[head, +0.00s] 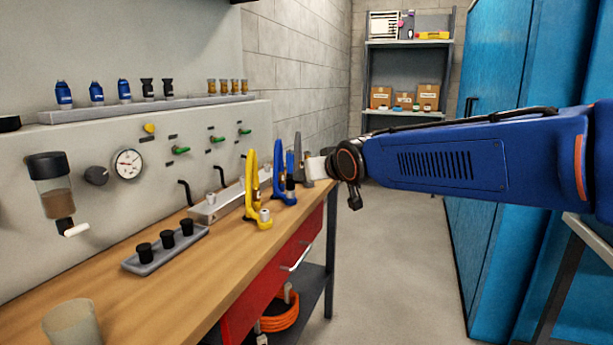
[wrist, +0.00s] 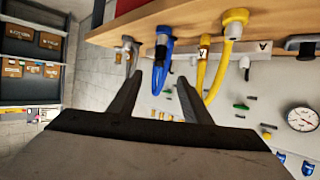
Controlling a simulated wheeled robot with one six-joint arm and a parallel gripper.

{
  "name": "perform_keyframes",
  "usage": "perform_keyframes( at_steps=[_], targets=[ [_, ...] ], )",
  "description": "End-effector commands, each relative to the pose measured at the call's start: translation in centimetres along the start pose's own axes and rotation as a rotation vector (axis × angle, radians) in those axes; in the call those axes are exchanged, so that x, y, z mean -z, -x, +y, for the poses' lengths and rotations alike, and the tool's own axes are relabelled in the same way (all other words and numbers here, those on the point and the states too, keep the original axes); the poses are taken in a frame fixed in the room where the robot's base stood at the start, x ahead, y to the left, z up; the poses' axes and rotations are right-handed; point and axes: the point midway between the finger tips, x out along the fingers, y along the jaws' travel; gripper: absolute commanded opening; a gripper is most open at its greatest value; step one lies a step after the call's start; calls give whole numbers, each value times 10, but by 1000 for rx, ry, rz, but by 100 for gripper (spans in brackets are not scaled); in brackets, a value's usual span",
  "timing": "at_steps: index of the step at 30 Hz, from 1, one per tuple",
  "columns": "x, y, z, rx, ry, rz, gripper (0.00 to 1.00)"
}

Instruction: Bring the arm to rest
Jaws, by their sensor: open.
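My blue arm reaches in from the right in the head view, and its wrist end is beside the bench's far end. My gripper (wrist: 158,80) shows in the wrist view with its two dark fingers spread apart and nothing between them. A blue tool (head: 278,170) stands on the bench just left of my wrist; in the wrist view the blue tool (wrist: 163,60) lies beyond the fingertips, and I cannot tell how far. A yellow tool (head: 252,190) stands left of it. A grey tool (head: 297,158) is partly hidden near my wrist.
A panel with a gauge (head: 128,163) stands behind. A blue cabinet (head: 485,120) is at right, shelves (head: 408,75) at the back. The floor (head: 400,260) between is clear.

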Motion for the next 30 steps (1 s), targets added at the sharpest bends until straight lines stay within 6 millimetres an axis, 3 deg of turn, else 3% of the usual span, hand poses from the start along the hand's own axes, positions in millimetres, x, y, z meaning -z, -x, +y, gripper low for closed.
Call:
perform_keyframes(
  at_steps=[13, 17, 20, 23, 30],
  targets=[
    [0, 6, 0, 0, 0, 0, 44],
    [-7, 14, 8, -12, -5, -14, 44],
    [-26, 33, 28, -44, -16, -56, 44],
    [-59, 64, 54, -89, -35, -125, 44],
    [-158, 151, 105, -193, -99, -316, 44]
  ],
)
